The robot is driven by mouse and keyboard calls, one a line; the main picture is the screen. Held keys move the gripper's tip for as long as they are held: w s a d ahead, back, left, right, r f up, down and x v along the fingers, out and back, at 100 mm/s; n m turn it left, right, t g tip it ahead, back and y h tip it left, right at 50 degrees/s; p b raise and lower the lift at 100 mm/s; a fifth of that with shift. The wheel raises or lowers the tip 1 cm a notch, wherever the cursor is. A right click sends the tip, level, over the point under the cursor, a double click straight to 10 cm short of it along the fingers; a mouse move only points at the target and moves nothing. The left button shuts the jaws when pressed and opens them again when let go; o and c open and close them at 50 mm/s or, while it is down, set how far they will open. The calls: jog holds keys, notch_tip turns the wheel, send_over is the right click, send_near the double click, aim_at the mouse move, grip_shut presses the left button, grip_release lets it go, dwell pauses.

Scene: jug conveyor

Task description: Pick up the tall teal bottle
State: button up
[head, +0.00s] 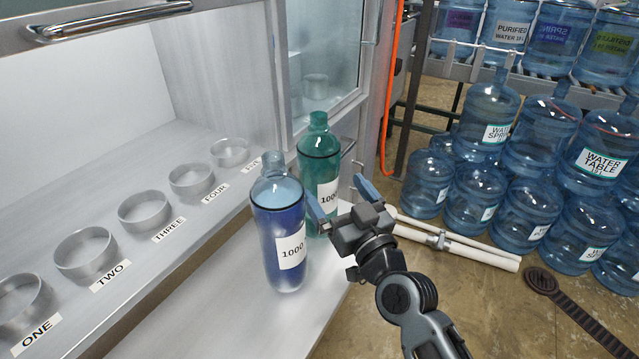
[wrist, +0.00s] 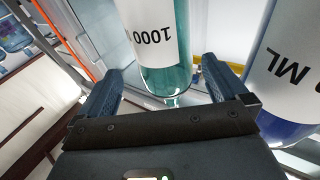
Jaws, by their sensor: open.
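The tall teal bottle (head: 318,160) stands upright on the white shelf, with a white label reading 1000. A blue bottle (head: 280,225) labelled 1000 stands just left of my gripper, nearer than the teal one. It also fills the right side of the wrist view (wrist: 290,85), close to my right-hand finger.
A ledge (head: 180,225) on the left carries metal rings labelled ONE to FIVE. A glass-fronted cabinet (head: 325,55) stands behind the teal bottle. Large water jugs (head: 540,150) are stacked at the right. White pipes (head: 455,245) lie on the floor.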

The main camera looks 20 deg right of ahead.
aim_at(328, 181)
jog(key=w, duration=0.2)
jog(key=w+r+p, duration=0.1)
jog(key=w, duration=0.1)
jog(key=w+p, duration=0.1)
jog(key=w, duration=0.1)
jog(key=shift+a+r, duration=0.3)
jog(key=shift+a, duration=0.05)
jog(key=shift+w, duration=0.6)
jog(key=shift+c, duration=0.3)
jog(key=c, duration=0.9)
jog(key=shift+c, duration=0.3)
jog(key=shift+r, duration=0.15)
